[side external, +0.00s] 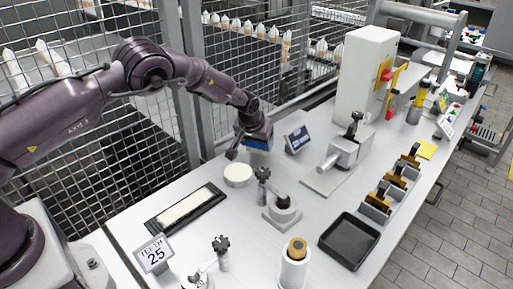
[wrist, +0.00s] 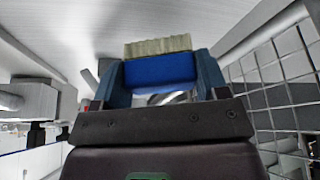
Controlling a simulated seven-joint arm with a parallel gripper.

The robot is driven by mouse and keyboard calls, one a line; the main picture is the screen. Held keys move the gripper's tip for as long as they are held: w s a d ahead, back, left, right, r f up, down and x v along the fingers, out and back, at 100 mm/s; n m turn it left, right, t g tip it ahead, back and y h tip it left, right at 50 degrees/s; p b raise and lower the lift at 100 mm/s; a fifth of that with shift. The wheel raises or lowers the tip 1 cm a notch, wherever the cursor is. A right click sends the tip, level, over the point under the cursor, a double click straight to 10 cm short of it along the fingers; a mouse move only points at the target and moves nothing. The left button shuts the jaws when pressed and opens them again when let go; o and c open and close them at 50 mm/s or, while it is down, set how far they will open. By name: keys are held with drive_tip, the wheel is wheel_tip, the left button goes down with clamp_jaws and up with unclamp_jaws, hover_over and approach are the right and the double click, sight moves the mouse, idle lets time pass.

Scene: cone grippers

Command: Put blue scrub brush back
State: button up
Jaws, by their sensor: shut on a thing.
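The blue scrub brush (side external: 257,143) is held in my gripper (side external: 247,145) above the back of the table, near the mesh fence. The wrist view shows its blue body (wrist: 160,71) between the two fingers of my gripper (wrist: 161,75). Its pale bristles (wrist: 158,46) point away from the palm in that view. My gripper is shut on the brush. In the side view the fingers partly hide the brush, and its bristles cannot be made out there.
A white round disc (side external: 238,174) lies just below my gripper. A long black tray with a pale strip (side external: 187,208) lies to the front left. A small display (side external: 297,139) and a grey clamp fixture (side external: 340,158) stand to the right. An empty black tray (side external: 349,240) lies at the front right.

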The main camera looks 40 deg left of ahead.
drive_tip(key=shift+f, duration=1.15)
drive_tip(key=shift+f, duration=0.1)
drive_tip(key=o, duration=1.1)
